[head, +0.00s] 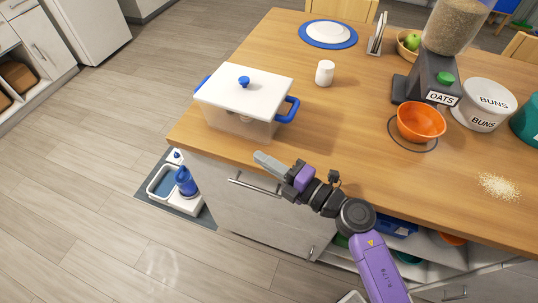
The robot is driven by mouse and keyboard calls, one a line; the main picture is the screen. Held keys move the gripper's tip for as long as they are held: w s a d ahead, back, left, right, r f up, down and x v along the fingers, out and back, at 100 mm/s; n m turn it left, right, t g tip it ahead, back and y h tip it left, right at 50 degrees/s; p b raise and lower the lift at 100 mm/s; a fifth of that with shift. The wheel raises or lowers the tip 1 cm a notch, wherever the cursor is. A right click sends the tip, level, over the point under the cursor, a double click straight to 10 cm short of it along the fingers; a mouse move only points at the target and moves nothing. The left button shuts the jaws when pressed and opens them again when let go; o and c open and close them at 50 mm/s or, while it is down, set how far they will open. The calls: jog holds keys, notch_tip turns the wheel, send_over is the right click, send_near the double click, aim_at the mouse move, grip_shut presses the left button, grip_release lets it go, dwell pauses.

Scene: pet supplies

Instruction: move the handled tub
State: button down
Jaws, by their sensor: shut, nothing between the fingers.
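The handled tub (238,122) stands upright on the wooden counter's left end. It has a translucent body, a white lid with a blue knob, and a blue handle on its left and right sides. My gripper (263,159) is shut and empty. In the picture it shows just below the tub's front right corner, by the counter's front edge. A gap shows between gripper and tub. The tub's far side and most of its left handle are hidden.
On the counter (300,130) stand a white shaker (325,73), a blue-rimmed plate (328,33), an oats dispenser (436,75), an orange bowl (421,121) and a BUNS tub (484,104). Spilled oats (499,187) lie at right. A mat (205,213) with a tray and blue bottle lies on the floor.

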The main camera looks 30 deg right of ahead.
jog(key=x, duration=0.7)
jog(key=shift+r+p, duration=0.1)
jog(key=shift+p, duration=0.2)
jog(key=shift+w+d, duration=0.8)
jog(key=shift+d, duration=0.15)
jog(key=shift+w+d, duration=0.45)
jog(key=shift+d, duration=0.2)
jog(key=w+d, duration=0.1)
jog(key=d, duration=0.1)
jog(key=w+d+p, duration=0.1)
jog(key=w+d, duration=0.1)
jog(key=d, duration=0.1)
jog(key=w+d, duration=0.2)
jog(key=d, duration=0.1)
